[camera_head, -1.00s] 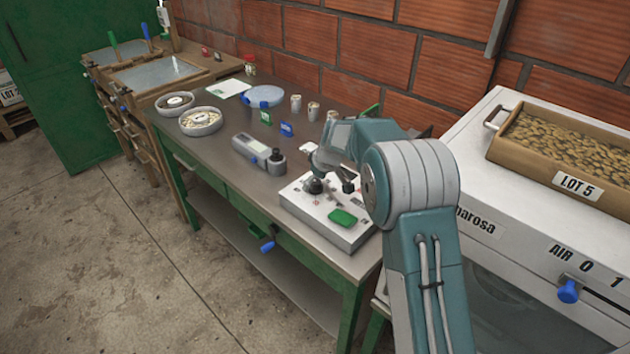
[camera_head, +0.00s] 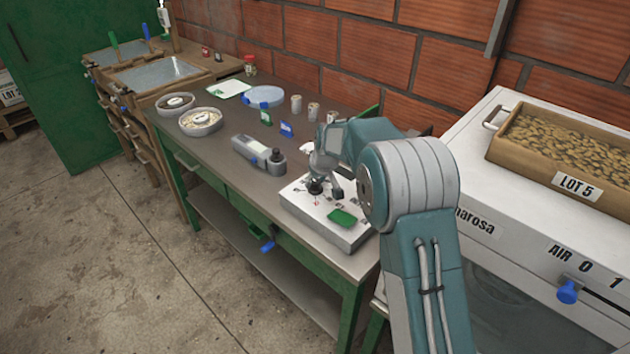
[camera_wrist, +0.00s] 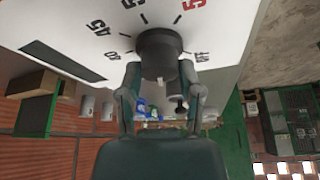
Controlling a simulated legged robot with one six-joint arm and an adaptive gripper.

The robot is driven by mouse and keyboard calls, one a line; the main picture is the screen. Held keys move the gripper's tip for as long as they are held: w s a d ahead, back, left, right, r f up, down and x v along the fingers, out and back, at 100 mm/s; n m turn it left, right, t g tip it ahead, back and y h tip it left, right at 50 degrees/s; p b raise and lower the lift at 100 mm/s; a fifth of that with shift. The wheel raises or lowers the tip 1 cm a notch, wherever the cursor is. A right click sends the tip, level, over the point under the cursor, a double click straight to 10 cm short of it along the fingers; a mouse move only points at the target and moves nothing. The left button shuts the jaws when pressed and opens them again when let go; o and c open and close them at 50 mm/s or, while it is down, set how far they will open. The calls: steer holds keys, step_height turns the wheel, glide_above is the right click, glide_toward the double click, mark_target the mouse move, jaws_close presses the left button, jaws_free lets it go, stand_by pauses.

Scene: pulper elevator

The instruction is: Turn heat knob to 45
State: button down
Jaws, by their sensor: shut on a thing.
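A small light tab shows on the knob's near edge, pointing toward the bottom of the wrist picture. In the head view the knob (camera_head: 315,187) sits on the white control box (camera_head: 340,237), partly hidden by my gripper (camera_head: 322,180).
A green block (camera_head: 342,218) is on the box's front right. A grey handheld meter (camera_head: 258,152) lies left of the box. Several small cups stand behind it. The white machine (camera_head: 480,185) with the LOT 5 tray (camera_head: 575,183) is at right.

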steer(key=m, duration=0.2)
steer(key=m+h, duration=0.2)
steer(key=m, duration=0.1)
steer(key=shift+s+f+m, duration=0.15)
steer(key=shift+f+m, duration=0.15)
steer(key=m+h, duration=0.1)
steer(key=m, duration=0.2)
steer(key=m+h, duration=0.1)
steer(key=m, duration=0.2)
steer(key=shift+a+h, duration=0.1)
steer(key=shift+h, duration=0.2)
steer(key=m+g, duration=0.1)
steer(key=m, duration=0.2)
steer(key=m+h, duration=0.1)
steer(key=m, duration=0.1)
steer(key=shift+a+f+m+g, duration=0.1)
steer(key=shift+m+g, duration=0.3)
steer(key=m+g, duration=0.1)
steer(key=m, duration=0.2)
steer(key=m+g+h, duration=0.1)
steer(key=m, duration=0.2)
steer(key=shift+c, duration=1.3)
jaws_free()
steer(key=shift+w+a, duration=0.1)
steer(key=shift+w, duration=0.1)
steer(key=shift+a+r, duration=0.1)
steer(key=shift+r, duration=0.15)
